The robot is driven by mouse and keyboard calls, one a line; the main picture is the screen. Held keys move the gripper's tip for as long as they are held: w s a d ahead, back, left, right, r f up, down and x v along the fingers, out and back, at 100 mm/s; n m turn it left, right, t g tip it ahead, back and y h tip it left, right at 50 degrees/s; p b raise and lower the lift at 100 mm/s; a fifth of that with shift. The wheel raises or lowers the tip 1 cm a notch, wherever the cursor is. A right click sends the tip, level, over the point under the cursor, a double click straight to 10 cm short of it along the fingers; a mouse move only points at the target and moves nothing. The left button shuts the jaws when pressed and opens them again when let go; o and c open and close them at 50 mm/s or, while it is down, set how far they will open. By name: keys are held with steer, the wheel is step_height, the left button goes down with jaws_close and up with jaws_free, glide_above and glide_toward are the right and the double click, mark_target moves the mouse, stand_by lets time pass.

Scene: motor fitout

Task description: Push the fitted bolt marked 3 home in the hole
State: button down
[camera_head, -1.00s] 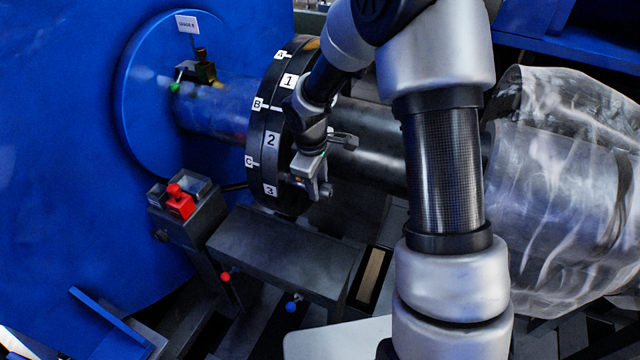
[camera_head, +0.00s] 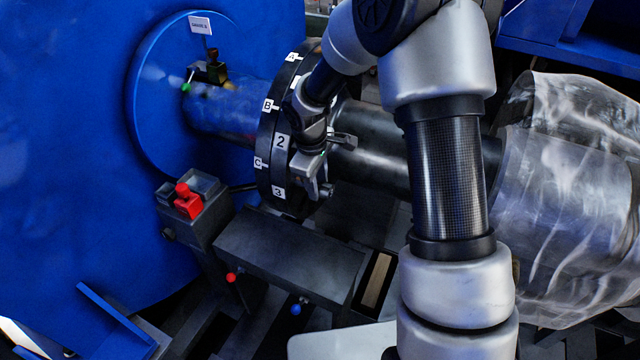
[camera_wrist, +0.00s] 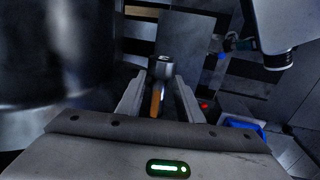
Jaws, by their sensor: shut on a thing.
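The round black flange (camera_head: 266,160) has number plates on its rim; the plate marked 3 (camera_head: 279,192) is low on it. My gripper (camera_head: 318,186) is beside the flange's right face, level with plate 3. It is shut on the bolt (camera_head: 327,190), whose head end shows at the fingers. In the wrist view the grey bolt head (camera_wrist: 161,68) shows between the two fingers (camera_wrist: 160,92), with a brown-orange strip nearer the palm. The hole is hidden behind the gripper and rim, so how deep the bolt sits cannot be told.
A dark shaft (camera_head: 370,150) runs right from the flange to a clear plastic wrap (camera_head: 570,190). A dark bench (camera_head: 290,255) lies below. A red part (camera_head: 187,201) sits in a small holder at left. The blue housing (camera_head: 70,150) fills the left.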

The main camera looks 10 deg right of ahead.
steer(key=shift+w+a, duration=0.55)
steer(key=shift+a, duration=0.25)
steer(key=c, duration=1.2)
jaws_free()
steer(key=shift+r, duration=0.1)
steer(key=shift+o, duration=0.2)
steer(key=shift+a, duration=0.1)
step_height(320, 180, up, 17)
steer(key=s+a, duration=0.1)
steer(key=s, duration=0.2)
steer(key=shift+a, duration=0.25)
steer(key=shift+c, duration=0.3)
